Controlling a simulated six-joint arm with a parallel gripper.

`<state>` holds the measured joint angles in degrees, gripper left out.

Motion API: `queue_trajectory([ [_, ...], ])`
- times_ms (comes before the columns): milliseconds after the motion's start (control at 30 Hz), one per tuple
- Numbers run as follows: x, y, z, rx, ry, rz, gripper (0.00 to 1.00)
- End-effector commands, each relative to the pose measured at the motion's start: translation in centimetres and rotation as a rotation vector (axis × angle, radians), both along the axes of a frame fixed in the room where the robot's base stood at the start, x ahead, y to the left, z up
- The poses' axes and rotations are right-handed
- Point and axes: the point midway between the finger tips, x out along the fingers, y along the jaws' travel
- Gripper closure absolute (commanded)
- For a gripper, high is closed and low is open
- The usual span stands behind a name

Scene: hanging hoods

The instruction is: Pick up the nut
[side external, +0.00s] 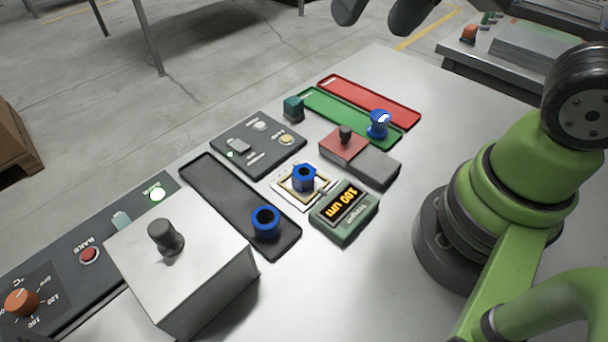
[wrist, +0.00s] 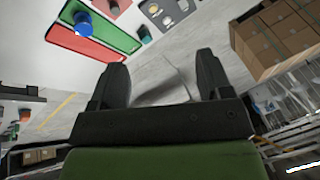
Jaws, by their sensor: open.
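The nut looks like the blue hexagonal piece (side external: 304,178) with a hole, on a white plate with a gold frame (side external: 283,187) mid-table. A blue ring (side external: 265,222) sits in the black tray (side external: 222,196). A blue flanged piece (side external: 379,122) stands on the green tray (side external: 325,108); it also shows in the wrist view (wrist: 84,24). My gripper (wrist: 160,78) is open and empty, fingers wide apart. Its dark fingers (side external: 382,12) show at the top edge of the side view, high above and away from the hexagonal piece, which I cannot make out in the wrist view.
A green gauge (side external: 344,212) reading "100 um" stands close to the hexagonal piece. A grey block with a red top and knob (side external: 345,144) is behind it. A large white box with a knob (side external: 185,255) stands at front left. A red tray (side external: 370,100) lies at the back.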

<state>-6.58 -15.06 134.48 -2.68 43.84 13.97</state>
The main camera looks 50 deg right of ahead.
Motion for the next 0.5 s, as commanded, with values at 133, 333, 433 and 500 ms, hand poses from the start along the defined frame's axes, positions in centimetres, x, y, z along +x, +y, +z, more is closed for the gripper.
queue_trajectory([
  [133, 3.0, 1.4, -4.1, -0.026, 0.139, -0.017, 0.28],
  [333, 5.3, 3.4, -10.5, -0.076, 0.287, -0.044, 0.28],
  [433, 5.7, 4.1, -13.3, -0.1, 0.34, -0.054, 0.28],
  [500, 5.8, 4.5, -14.8, -0.113, 0.364, -0.059, 0.28],
])
